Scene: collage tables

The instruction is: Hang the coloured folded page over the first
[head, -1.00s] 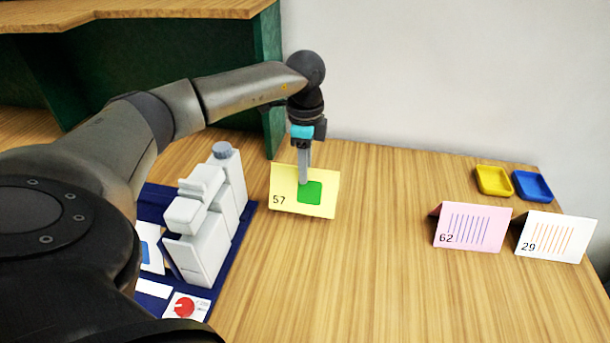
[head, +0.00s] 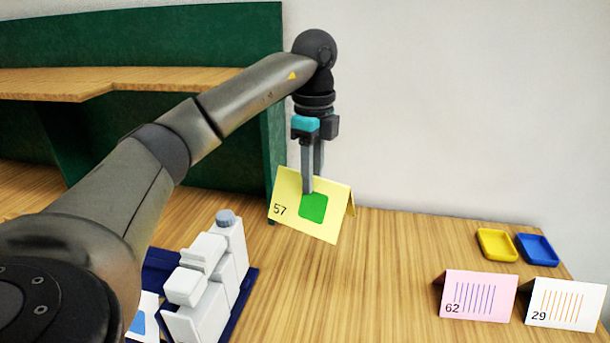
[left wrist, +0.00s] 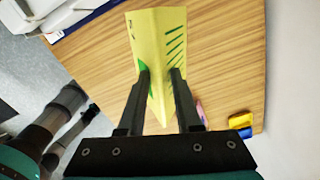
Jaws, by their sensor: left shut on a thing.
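The yellow folded page (head: 290,203), marked 57 with a green square on its front, is held tilted above the table. My left gripper (head: 312,188) is shut on it, one finger on each sloping side. In the left wrist view the yellow page (left wrist: 157,50) lies between the fingers of the left gripper (left wrist: 158,85), with green stripes on its other side. A pink folded page (head: 470,296) marked 62 and a white folded page (head: 560,304) marked 29 stand on the table at the right. My right gripper is not in view.
A yellow tray (head: 497,246) and a blue tray (head: 536,250) sit behind the folded pages. A white machine (head: 207,290) stands on a dark blue mat (head: 243,283). A green partition (head: 270,150) rises at the left. The middle table is clear.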

